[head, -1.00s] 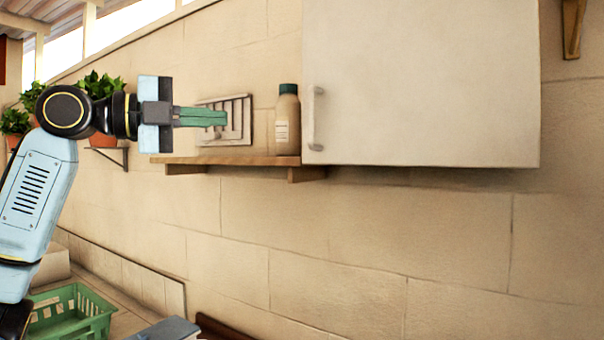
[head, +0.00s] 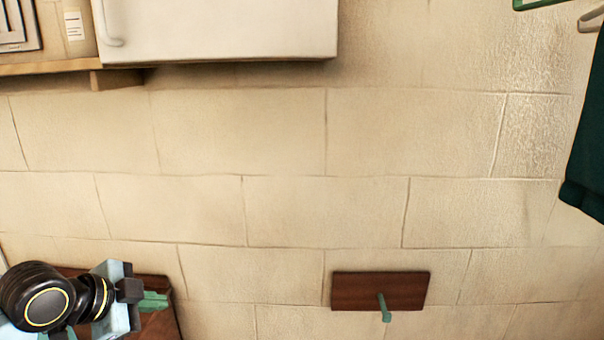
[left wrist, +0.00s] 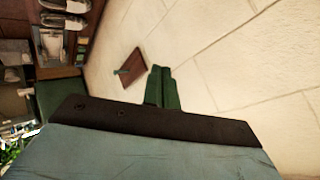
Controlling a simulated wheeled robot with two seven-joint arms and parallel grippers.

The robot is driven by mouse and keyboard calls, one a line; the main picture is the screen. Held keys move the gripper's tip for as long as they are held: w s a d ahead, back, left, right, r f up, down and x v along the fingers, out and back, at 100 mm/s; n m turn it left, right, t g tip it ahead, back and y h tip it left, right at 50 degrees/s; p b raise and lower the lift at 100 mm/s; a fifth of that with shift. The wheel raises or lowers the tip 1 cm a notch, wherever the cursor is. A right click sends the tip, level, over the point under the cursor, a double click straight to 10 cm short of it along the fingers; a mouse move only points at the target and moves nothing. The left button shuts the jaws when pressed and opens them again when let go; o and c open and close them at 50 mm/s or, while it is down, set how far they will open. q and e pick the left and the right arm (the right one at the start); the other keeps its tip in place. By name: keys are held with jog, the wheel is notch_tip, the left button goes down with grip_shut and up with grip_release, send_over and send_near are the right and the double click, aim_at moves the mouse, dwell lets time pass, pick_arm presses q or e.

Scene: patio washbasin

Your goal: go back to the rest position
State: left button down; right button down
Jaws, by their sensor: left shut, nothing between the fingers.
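My left gripper (head: 154,300) is low at the left of the head view, its green fingers together and empty, pointing right. In the left wrist view its fingers (left wrist: 161,88) are shut with nothing between them. Nothing touches the fingers in either view. My right gripper is not in view.
A white wall cabinet (head: 220,28) and a wooden shelf (head: 45,67) are at the upper left. A dark red board with a green peg (head: 350,290) is on the wall at lower right. A dark green cloth (head: 588,150) hangs at the right edge. The wall between is bare.

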pick_arm(q)
jog(key=s+d+f+n+g+y, duration=0.1)
jog(key=s+d+f+n, duration=0.15)
jog(key=s+f, duration=0.3)
jog(key=s+d+f+n+g+y, duration=0.1)
jog(key=s+f+n, duration=0.2)
jog(key=s+f, duration=0.3)
jog(key=s+d+f+n+g+y, duration=0.1)
jog(key=s+f+n, duration=0.25)
jog(key=s, duration=0.35)
jog(key=s+f+n+g+y, duration=0.1)
jog(key=s+f+n+g, duration=0.15)
jog(key=s+f, duration=0.35)
jog(key=s+f+b, duration=0.3)
jog(key=f+b, duration=0.1)
jog(key=f, duration=2.3)
jog(key=s+a+f+g+b, duration=0.2)
jog(key=s+a+f+b, duration=0.1)
jog(key=s+f, duration=1.4)
notch_tip(320, 180, down, 2)
jog(key=shift+f+y+b, duration=0.2)
jog(key=shift+y+b, duration=0.1)
jog(key=shift+b, duration=0.2)
jog(key=shift+n, duration=0.25)
